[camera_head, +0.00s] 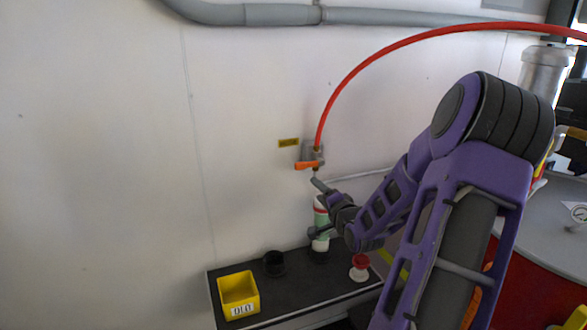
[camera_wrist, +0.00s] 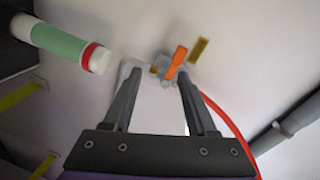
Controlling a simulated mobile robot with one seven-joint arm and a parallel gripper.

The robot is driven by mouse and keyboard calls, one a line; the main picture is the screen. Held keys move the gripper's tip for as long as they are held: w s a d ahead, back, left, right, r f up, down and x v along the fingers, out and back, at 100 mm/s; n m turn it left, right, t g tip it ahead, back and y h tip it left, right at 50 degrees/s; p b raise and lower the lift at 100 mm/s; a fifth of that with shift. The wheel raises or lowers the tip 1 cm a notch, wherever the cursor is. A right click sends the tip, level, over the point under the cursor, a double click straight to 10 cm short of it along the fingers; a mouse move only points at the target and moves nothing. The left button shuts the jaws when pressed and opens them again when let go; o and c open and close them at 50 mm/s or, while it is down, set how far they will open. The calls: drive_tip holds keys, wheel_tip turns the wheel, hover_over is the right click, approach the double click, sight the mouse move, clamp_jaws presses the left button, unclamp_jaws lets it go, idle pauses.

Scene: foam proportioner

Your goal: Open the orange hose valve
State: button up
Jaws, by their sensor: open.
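The orange hose valve handle (camera_head: 306,166) is on the white wall, at the lower end of the red hose (camera_head: 345,80). In the head view it lies about level, pointing left from the valve body. In the wrist view the orange handle (camera_wrist: 176,63) shows beyond the fingertips, nearer the right finger. My gripper (camera_wrist: 160,72) is open, with nothing between its fingers. In the head view my gripper (camera_head: 316,210) is below the valve, overlapping the bottle in the picture. No contact with the handle shows.
A white and green bottle with a red band (camera_wrist: 68,46) is left in the wrist view. The black shelf (camera_head: 300,287) below holds a yellow bin (camera_head: 239,294), a black cup (camera_head: 274,263) and a red-topped item (camera_head: 360,266). A yellow label (camera_head: 289,143) is beside the valve.

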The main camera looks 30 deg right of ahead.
sight(302, 167)
drive_tip(key=s+a+r+m+t, duration=0.2)
drive_tip(key=s+m, duration=0.1)
drive_tip(key=s, duration=0.2)
drive_tip(key=b+x, duration=0.1)
drive_tip(key=x, duration=0.8)
drive_tip(key=b+x, duration=0.1)
drive_tip(key=x, duration=0.8)
drive_tip(key=shift+f, duration=0.25)
clamp_jaws()
drive_tip(key=shift+s, duration=0.1)
idle(0.5)
